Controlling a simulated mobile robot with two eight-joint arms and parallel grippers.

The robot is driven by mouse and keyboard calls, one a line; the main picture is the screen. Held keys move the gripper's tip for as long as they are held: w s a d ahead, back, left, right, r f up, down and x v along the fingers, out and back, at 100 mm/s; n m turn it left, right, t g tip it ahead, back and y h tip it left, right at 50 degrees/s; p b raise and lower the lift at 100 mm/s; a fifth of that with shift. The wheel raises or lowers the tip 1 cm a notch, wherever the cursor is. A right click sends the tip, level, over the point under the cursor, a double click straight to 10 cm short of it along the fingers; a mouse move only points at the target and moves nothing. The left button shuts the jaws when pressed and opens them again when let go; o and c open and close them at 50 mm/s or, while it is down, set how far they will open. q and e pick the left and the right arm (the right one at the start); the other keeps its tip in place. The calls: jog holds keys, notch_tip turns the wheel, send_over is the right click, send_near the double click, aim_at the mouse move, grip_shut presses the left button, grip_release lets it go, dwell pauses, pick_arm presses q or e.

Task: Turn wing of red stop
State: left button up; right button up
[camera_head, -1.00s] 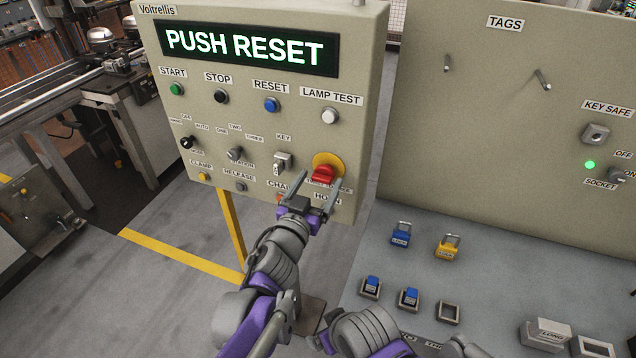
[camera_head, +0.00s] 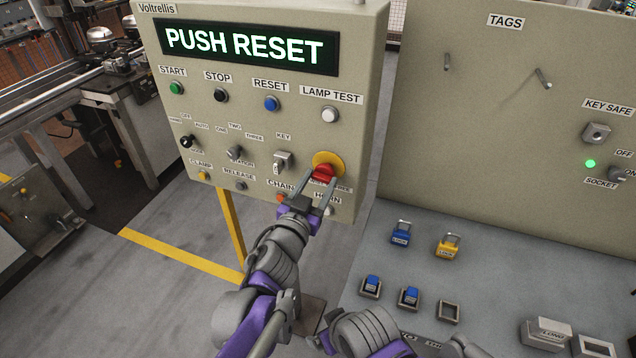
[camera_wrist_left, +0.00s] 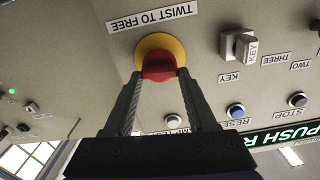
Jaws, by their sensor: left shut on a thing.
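The red stop (camera_head: 323,172) sits on a yellow round plate (camera_head: 327,159) at the lower right of the control panel. My left gripper (camera_head: 320,181) reaches up to it from below, with one finger on each side. In the left wrist view the red stop (camera_wrist_left: 158,66) shows between the fingertips (camera_wrist_left: 157,76), which are shut on its wing. The yellow plate stays visible around it, with a "TWIST TO FREE" label beside it. My right gripper is not in view.
The panel (camera_head: 352,60) has a lit "PUSH RESET" display (camera_head: 245,47). The key switch (camera_head: 284,160) and orange chain button (camera_head: 281,197) are close by. A grey bench (camera_head: 500,290) with blue and yellow padlocks stands at the right.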

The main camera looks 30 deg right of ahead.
pick_arm(q)
jog(key=shift+s+m, duration=0.1)
jog(key=shift+m, duration=2.7)
jog(key=o, duration=1.4)
jog(key=b+v, duration=0.1)
jog(key=v, duration=0.9)
jog(key=shift+s+a, duration=0.2)
jog(key=shift+a, duration=0.05)
